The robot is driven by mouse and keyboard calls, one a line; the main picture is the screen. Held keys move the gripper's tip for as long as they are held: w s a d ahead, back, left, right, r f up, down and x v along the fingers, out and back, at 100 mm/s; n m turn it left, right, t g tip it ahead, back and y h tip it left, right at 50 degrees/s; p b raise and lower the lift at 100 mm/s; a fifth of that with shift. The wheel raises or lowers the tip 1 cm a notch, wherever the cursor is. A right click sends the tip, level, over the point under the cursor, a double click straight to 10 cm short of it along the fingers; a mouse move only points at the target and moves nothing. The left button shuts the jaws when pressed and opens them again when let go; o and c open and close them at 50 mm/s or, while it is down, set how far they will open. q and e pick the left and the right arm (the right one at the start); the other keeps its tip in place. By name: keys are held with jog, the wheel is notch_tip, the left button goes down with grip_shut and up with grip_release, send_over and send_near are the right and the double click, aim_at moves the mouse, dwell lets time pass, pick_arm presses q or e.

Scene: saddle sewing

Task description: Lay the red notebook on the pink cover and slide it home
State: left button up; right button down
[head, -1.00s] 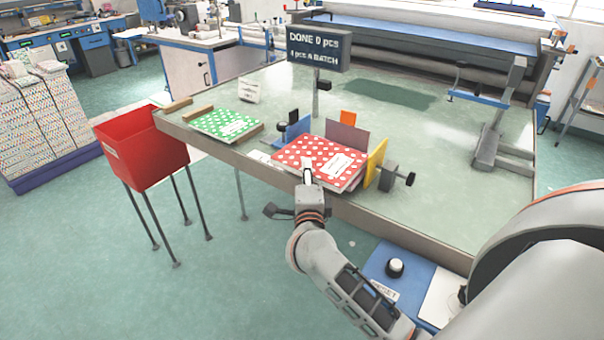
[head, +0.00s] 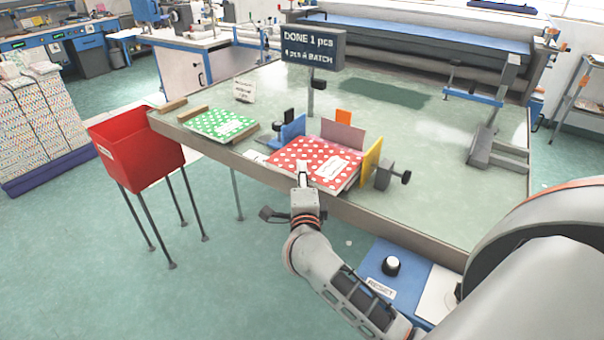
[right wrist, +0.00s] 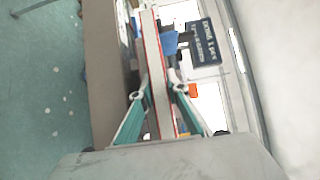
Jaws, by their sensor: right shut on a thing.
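The red notebook (head: 312,158) with white dots and a white label lies flat at the table's front edge, between the blue block and the yellow plate. My right gripper (head: 303,170) is shut on its near edge. In the right wrist view the teal fingers (right wrist: 160,92) stand on both sides of the notebook's red-edged white pages (right wrist: 153,68). I cannot make out a pink cover under the notebook; a mauve upright plate (head: 343,136) stands right behind it. My left gripper is not in view.
A green dotted notebook (head: 220,124) lies left. A red bin (head: 140,150) stands off the table's left end.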

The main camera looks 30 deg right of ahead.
jog(key=shift+f, duration=0.15)
dwell(0.3)
jog(key=c, duration=1.9)
grip_release()
jog(key=shift+f, duration=0.15)
jog(key=shift+f, duration=0.1)
jog(key=s+a, duration=0.4)
jog(key=a, duration=0.5)
jog(key=shift+a, duration=0.15)
